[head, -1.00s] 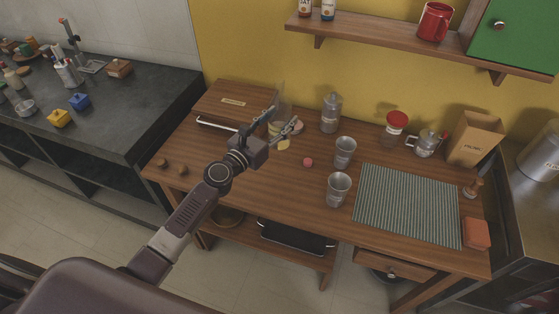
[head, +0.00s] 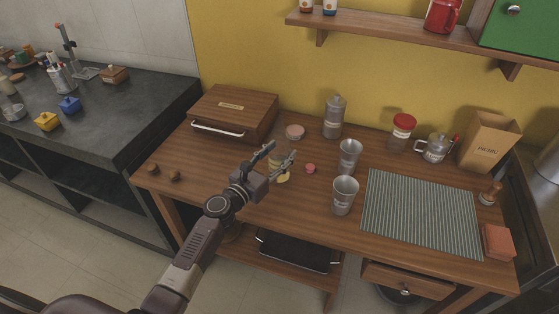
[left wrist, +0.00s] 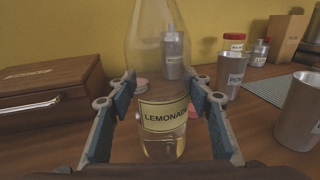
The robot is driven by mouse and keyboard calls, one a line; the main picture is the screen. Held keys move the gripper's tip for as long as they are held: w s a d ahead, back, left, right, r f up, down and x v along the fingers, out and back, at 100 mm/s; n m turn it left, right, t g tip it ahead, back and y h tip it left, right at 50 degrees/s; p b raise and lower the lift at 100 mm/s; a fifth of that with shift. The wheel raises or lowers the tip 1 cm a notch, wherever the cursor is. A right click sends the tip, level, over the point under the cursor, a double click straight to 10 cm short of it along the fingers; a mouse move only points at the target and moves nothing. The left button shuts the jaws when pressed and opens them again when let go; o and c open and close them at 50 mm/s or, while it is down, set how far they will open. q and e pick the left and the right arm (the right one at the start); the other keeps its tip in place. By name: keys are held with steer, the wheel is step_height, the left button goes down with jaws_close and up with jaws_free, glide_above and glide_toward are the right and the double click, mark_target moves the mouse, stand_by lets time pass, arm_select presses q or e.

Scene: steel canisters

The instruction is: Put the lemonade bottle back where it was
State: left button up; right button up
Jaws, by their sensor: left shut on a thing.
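The lemonade bottle (left wrist: 165,40) is clear glass with a yellow label reading "LEMONADE" and some pale liquid at the bottom. It stands upright between the fingers of my left gripper (left wrist: 161,90) in the left wrist view. The fingers are shut on it from both sides. In the head view my left gripper (head: 279,157) is over the left-middle part of the wooden table (head: 225,165). The bottle is faint and partly hidden there. I cannot tell whether its base touches the table. My right gripper is not in view.
A wooden box (head: 235,112) stands behind left, with a round pinkish lid (head: 295,131) beside it. A grey canister (head: 334,117) and two metal cups, one nearer (head: 344,195), one farther (head: 349,157), stand to the right. A small red cap (head: 310,168) lies close by. The table's front left is mostly clear.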

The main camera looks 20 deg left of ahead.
arm_select(q)
steer(key=shift+f, duration=0.5)
steer(key=o, duration=1.4)
steer(key=shift+f, duration=0.1)
steer(key=shift+r, duration=0.25)
steer(key=v, duration=1.1)
steer(key=shift+f, duration=0.2)
steer(key=shift+s+a+r, duration=0.1)
steer(key=shift+s+a, duration=0.05)
steer(key=shift+s, duration=0.35)
